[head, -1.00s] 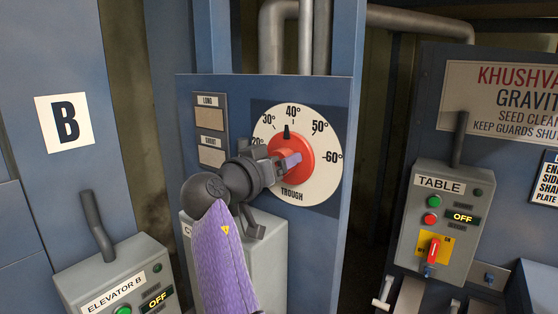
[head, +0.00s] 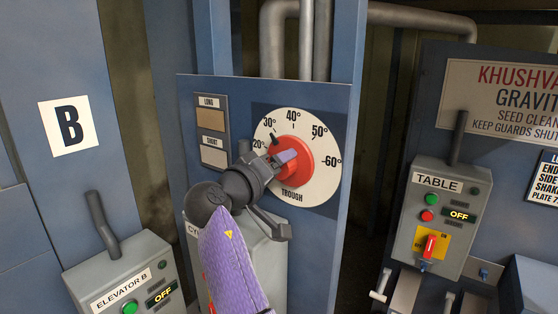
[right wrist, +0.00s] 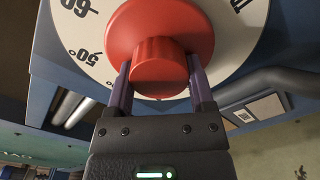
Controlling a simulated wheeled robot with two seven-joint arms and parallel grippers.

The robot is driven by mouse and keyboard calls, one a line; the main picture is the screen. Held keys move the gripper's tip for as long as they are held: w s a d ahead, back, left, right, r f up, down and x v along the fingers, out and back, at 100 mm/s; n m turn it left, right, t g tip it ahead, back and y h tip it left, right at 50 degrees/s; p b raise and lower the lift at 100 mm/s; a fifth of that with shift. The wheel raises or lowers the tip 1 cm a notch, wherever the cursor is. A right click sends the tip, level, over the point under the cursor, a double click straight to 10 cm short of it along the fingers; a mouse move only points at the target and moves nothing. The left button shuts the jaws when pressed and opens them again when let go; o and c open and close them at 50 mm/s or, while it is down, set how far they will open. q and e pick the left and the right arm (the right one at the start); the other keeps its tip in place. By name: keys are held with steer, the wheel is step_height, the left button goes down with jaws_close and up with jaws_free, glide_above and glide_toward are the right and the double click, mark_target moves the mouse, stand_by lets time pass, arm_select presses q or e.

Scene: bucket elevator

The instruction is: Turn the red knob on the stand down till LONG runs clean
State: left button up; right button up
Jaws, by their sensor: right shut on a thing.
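The LONG window (head: 210,119) on the stand looks tan. The SHORT window (head: 214,157) below it looks paler, greyish white. My left gripper is not in view.
A grey box (head: 268,262), its label partly hidden by my right arm, is below the dial. The ELEVATOR B box (head: 115,262) is at lower left and the TABLE box (head: 452,185) at right; both read OFF. Pipes (head: 273,45) run above the stand.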

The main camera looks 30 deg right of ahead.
steer(key=shift+n, duration=0.3)
steer(key=o, duration=1.2)
steer(key=b+v, duration=0.4)
steer(key=v, duration=0.6)
steer(key=shift+w, duration=0.1)
